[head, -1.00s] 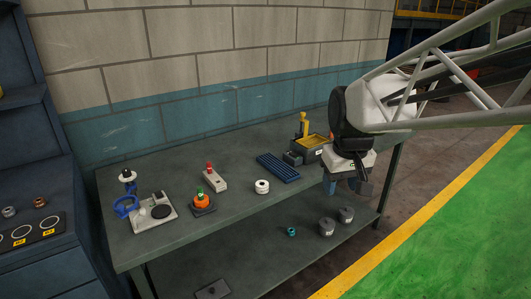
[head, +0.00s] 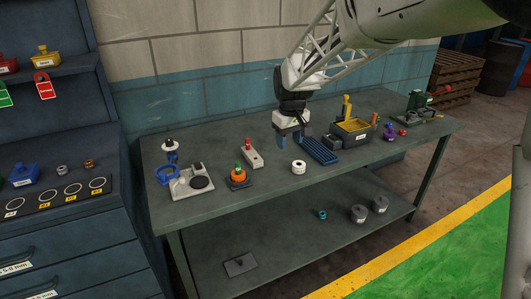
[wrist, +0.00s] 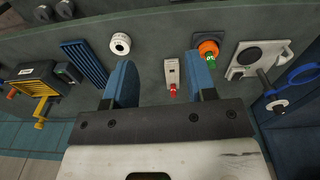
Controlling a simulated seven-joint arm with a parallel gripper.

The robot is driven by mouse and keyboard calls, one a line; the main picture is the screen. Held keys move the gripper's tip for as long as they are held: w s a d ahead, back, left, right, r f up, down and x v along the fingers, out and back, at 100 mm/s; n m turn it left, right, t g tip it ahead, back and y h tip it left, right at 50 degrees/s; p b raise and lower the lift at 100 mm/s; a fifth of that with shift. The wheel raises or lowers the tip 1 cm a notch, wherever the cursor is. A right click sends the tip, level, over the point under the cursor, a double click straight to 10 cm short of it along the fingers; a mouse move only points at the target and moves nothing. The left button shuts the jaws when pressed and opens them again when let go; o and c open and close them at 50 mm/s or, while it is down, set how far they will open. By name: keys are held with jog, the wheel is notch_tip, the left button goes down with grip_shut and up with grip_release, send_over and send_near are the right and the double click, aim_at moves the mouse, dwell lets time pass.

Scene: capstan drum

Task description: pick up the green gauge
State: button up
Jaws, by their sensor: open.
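A small green piece (head: 238,165), which looks like the green gauge, stands on top of an orange drum (head: 239,175) on a dark square base, left of the table's middle. In the wrist view the green piece (wrist: 211,61) shows right beside the tip of the right finger, with the orange drum (wrist: 207,46) behind it. My gripper (head: 293,141) is open and empty, above the table's back part and to the right of the green piece. It points down, and its two blue fingers are spread in the wrist view (wrist: 160,70).
A pale block with a red knob (head: 253,158) lies between the drum and my gripper. A white ring (head: 299,167) and a blue ribbed tray (head: 320,150) are close by. A grey plate with a black disc (head: 193,182) is left of the drum. The table's front strip is clear.

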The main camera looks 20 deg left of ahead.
aim_at(237, 162)
jog(key=w+a+f+n, duration=0.1)
jog(key=a+f, duration=0.2)
jog(key=a, duration=0.3)
jog(key=w+a+f+n, duration=0.1)
jog(key=a+f, duration=0.3)
jog(key=a, duration=0.3)
jog(key=w+a+f+n, duration=0.1)
jog(key=a+f, duration=0.2)
jog(key=a, duration=0.3)
jog(key=shift+w+a+f+g, duration=0.2)
jog(key=shift+w+g, duration=0.1)
jog(key=shift+w, duration=0.1)
jog(key=shift+f, duration=1.3)
jog(key=shift+s+a+f, duration=0.1)
jog(key=shift+f, duration=2.5)
grip_shut()
jog(key=shift+r, duration=0.15)
